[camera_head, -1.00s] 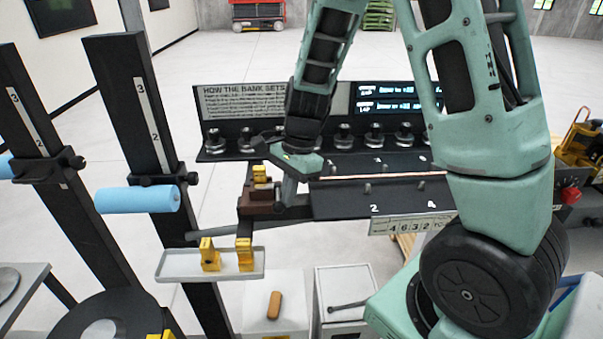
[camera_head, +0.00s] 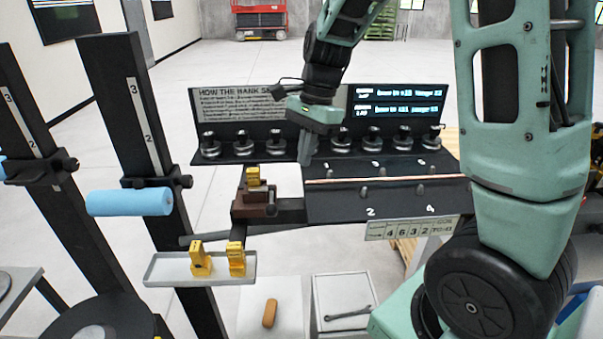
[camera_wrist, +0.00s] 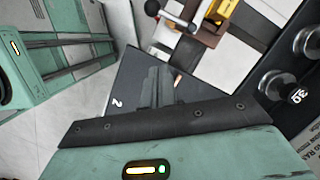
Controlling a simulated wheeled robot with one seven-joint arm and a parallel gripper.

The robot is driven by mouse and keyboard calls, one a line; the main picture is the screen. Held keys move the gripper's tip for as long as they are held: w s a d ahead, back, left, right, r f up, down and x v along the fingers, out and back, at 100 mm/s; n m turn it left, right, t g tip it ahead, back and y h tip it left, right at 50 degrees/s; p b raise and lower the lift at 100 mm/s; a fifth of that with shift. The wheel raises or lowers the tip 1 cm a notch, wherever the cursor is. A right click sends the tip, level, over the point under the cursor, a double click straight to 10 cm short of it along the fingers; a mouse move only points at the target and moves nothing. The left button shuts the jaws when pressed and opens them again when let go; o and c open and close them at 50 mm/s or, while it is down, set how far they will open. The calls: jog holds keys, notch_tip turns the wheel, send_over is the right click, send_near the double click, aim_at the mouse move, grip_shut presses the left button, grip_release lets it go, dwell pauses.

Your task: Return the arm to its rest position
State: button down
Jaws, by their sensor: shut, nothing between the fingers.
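My gripper (camera_head: 305,150) hangs pointing down in front of the black bench's sign panel, above the left end of the bench top. It is shut and holds nothing. In the wrist view the two fingers of my gripper (camera_wrist: 158,88) lie together over the black bench top. My arm is bent, with its upper links at the right of the head view. A thin copper tube (camera_head: 385,179) lies along the black bench (camera_head: 335,208).
A brown clamp block (camera_head: 254,205) with a yellow piece stands left of the bench. A grey tray (camera_head: 165,270) holds yellow blocks. Black posts with a blue roller (camera_head: 130,202) stand at left. Several round metal pieces (camera_head: 341,145) line the panel's foot.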

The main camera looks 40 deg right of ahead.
jog(key=shift+d+r, duration=0.1)
jog(key=shift+r, duration=0.25)
dwell(0.4)
jog(key=s+a+f+n+b, duration=0.35)
jog(key=a+n, duration=0.25)
jog(key=a, duration=0.2)
jog(key=s+a+f+n+b, duration=0.2)
jog(key=s+a+f+n, duration=0.25)
jog(key=a+n, duration=0.2)
jog(key=s+a+f+n+h+b, duration=0.1)
jog(key=s+a+f+n+b, duration=0.1)
jog(key=s+a+n, duration=0.2)
jog(key=s+a+f+n+h+b, duration=0.1)
jog(key=s+a+f+n+b, duration=0.1)
jog(key=s+n, duration=0.6)
jog(key=shift+s+a+f, duration=0.45)
jog(key=shift+a+f, duration=0.25)
jog(key=shift+a, duration=0.15)
